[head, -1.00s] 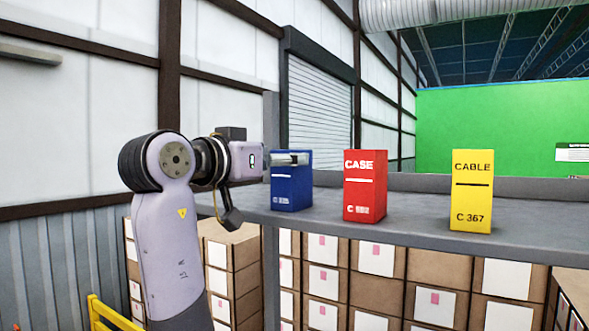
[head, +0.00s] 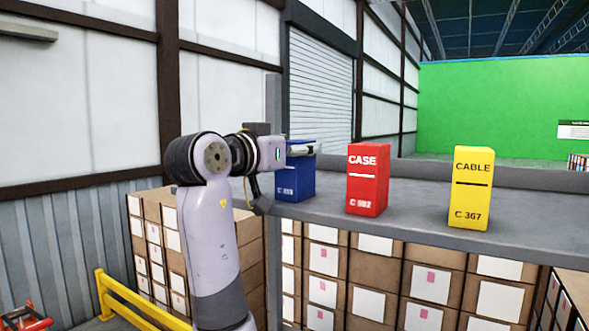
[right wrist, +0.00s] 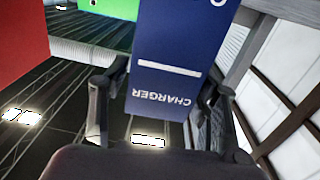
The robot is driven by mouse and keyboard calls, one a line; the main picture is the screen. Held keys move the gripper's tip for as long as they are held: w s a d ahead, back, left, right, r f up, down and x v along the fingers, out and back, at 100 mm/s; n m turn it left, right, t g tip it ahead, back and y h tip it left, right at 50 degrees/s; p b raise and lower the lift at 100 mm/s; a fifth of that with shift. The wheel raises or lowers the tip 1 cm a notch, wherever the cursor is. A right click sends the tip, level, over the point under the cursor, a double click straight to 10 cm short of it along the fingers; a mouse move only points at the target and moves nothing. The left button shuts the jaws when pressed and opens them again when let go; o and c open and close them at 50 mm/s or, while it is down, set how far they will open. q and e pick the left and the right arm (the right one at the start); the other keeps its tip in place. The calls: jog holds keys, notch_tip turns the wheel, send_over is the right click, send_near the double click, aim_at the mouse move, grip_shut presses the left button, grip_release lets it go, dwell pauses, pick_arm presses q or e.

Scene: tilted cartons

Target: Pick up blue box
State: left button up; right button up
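The blue box (head: 297,183) stands upright on the grey shelf (head: 420,206), leftmost of three boxes. In the right wrist view the blue box (right wrist: 175,55) shows its face with the upside-down word CHARGER. My right gripper (head: 302,148) is at the upper part of the blue box, and a finger hides some of its top. In the right wrist view my right gripper (right wrist: 165,85) is open, with one finger on each side of the box. The left finger seems slightly apart from it; contact on the right is unclear. My left gripper is not in view.
A red CASE box (head: 367,182) stands just right of the blue box, with a small gap. A yellow CABLE box (head: 471,190) stands farther right. Stacked cartons (head: 345,275) fill the space below the shelf. A yellow rail (head: 140,305) is at lower left.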

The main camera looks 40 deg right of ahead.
jog(key=shift+d, duration=0.2)
jog(key=c, duration=1)
